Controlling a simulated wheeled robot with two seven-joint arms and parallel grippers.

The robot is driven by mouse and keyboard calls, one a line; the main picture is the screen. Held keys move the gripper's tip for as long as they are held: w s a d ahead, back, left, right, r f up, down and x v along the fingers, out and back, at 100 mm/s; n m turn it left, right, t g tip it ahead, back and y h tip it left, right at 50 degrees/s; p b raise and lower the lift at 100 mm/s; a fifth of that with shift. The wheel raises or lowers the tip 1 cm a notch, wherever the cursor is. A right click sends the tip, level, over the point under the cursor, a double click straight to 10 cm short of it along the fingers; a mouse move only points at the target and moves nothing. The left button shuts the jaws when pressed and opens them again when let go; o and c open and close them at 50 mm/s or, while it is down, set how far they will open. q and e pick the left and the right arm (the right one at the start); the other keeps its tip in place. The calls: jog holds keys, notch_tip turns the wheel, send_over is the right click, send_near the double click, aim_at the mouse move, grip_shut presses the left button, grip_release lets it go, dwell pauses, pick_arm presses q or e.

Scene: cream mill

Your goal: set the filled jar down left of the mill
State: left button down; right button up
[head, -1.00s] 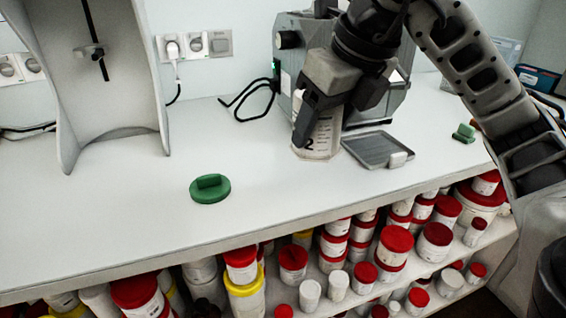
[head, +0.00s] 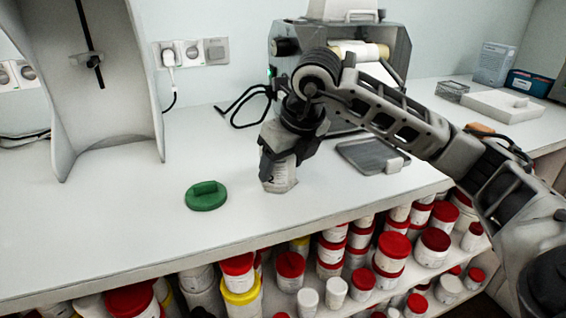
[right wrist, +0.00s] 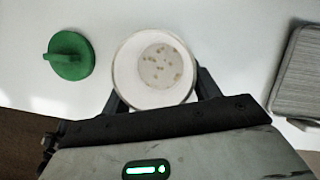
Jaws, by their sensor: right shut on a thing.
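My right gripper (head: 277,150) is shut on the jar (head: 281,177), a white, open-topped container with markings on its side. The jar is upright, on or just above the white counter, left of the mill's grey tray; I cannot tell if its base touches. In the right wrist view the jar (right wrist: 153,68) sits between the fingers, with pale contents and small specks at its bottom. The mill (head: 392,48) is a grey machine at the back, behind and right of the jar, partly hidden by my right arm. My left gripper is not in view.
A green lid (head: 206,196) with a raised grip lies on the counter left of the jar. The grey tray (head: 368,157) lies in front of the mill. A pale stand (head: 112,125) is at the left. Red-lidded jars fill shelves below the counter. Counter left of the jar is mostly clear.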

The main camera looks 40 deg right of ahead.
jog(key=o, duration=0.5)
jog(key=shift+f, duration=0.15)
jog(key=o, duration=0.5)
jog(key=shift+c, duration=0.2)
